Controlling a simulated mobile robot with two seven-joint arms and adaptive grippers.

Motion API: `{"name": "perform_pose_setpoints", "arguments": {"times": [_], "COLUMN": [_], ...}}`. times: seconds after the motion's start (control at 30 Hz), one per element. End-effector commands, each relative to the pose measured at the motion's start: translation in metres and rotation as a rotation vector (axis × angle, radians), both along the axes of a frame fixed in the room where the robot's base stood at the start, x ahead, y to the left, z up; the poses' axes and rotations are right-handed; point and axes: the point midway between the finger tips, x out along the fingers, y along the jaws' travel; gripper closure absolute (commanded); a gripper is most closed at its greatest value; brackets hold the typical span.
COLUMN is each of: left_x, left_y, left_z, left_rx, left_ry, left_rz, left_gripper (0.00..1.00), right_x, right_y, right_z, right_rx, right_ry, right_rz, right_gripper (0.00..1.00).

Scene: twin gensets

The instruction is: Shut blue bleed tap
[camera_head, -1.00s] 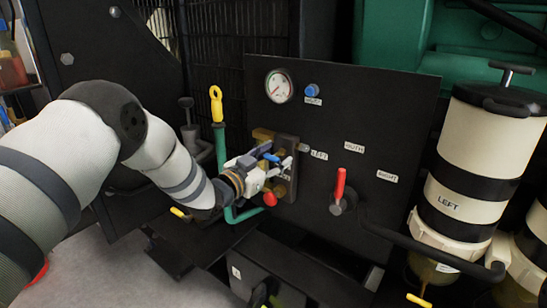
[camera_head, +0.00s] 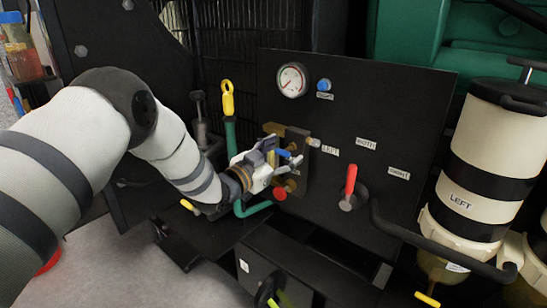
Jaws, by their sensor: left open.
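My left gripper (camera_head: 294,170) is open in front of the brass valve block (camera_head: 299,143) on the black panel. A small bright blue lever (camera_head: 284,153), which looks like the blue bleed tap, shows beside its upper finger. I cannot tell whether the fingers touch it, and the gripper hides part of the block. A red knob (camera_head: 280,193) sits just below the gripper. A separate round blue knob (camera_head: 324,85) is higher on the panel. My right gripper is not in view.
A gauge (camera_head: 292,80) and a red-handled valve (camera_head: 350,182) are on the panel (camera_head: 400,110). A green pipe with a yellow handle (camera_head: 228,98) stands left of the gripper. A cream-and-black filter canister (camera_head: 484,150) marked LEFT stands at right.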

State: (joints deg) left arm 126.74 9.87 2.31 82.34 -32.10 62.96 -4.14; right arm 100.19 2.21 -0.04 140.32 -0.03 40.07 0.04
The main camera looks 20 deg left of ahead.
Motion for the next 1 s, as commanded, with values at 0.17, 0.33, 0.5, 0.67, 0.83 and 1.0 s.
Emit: {"name": "perform_pose_setpoints", "arguments": {"times": [0.17,0.33,0.5,0.67,0.83,1.0], "left_x": [-0.043,-0.082,-0.102,-0.105,-0.105,-0.107], "left_y": [0.017,0.031,0.039,0.039,0.039,0.038], "left_z": [0.0,0.0,0.0,0.0,0.0,-0.005], "left_rx": [-0.004,-0.003,-0.001,-0.001,-0.001,-0.002], "left_ry": [0.004,0.003,0.0,0.001,0.001,0.019], "left_rz": [0.005,0.006,0.004,0.003,0.003,0.006], "left_gripper": [0.37,0.37,0.37,0.37,0.37,0.37], "right_x": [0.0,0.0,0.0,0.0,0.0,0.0], "right_y": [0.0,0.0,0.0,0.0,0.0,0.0], "right_z": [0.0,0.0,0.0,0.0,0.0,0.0], "right_rx": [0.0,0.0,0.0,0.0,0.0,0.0], "right_ry": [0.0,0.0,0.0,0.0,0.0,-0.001], "right_rz": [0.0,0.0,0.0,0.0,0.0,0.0], "right_gripper": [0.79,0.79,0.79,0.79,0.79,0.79]}}
